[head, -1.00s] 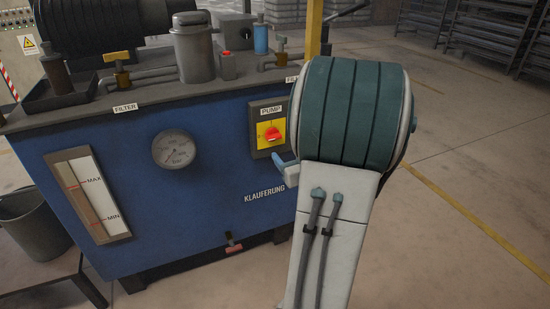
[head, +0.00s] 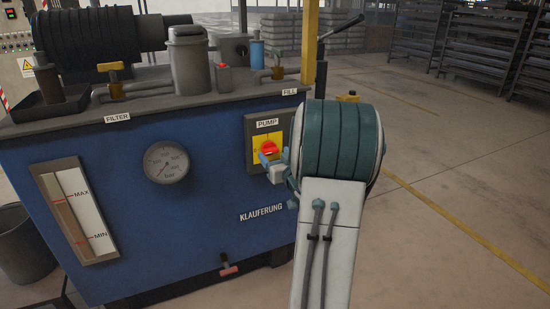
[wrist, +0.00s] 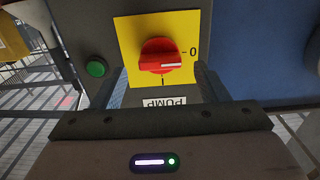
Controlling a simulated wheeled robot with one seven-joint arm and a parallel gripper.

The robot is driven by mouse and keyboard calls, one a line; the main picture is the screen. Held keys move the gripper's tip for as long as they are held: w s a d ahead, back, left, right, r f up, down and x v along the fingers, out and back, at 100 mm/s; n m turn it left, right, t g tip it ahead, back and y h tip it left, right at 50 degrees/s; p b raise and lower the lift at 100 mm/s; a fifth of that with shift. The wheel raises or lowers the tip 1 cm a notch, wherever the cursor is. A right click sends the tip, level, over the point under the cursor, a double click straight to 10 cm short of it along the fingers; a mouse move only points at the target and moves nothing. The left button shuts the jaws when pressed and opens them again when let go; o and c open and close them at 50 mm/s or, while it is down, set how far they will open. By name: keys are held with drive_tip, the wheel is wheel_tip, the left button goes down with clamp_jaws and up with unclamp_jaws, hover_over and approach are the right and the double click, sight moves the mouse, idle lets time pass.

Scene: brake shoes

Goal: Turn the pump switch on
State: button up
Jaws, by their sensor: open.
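The pump switch is a red rotary knob (head: 268,148) on a yellow plate (head: 251,152) under a PUMP label, on the front of the blue tank unit. In the wrist view the knob (wrist: 160,56) appears upside down with its label, and its white line points toward the 0 mark. My gripper (head: 268,163) is at the panel, just in front of the knob. In the wrist view my gripper (wrist: 161,72) is open, one finger on each side of the knob's lower part; contact cannot be told.
A green button (wrist: 96,67) sits beside the yellow plate. The blue tank unit (head: 190,220) carries a pressure gauge (head: 166,162), a level gauge (head: 74,212) and pipes on top. A yellow post (head: 310,45) stands behind. Open floor (head: 450,150) lies to the right.

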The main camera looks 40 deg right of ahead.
drive_tip(key=shift+x, duration=0.8)
drive_tip(key=c, duration=1)
drive_tip(key=shift+d, duration=0.1)
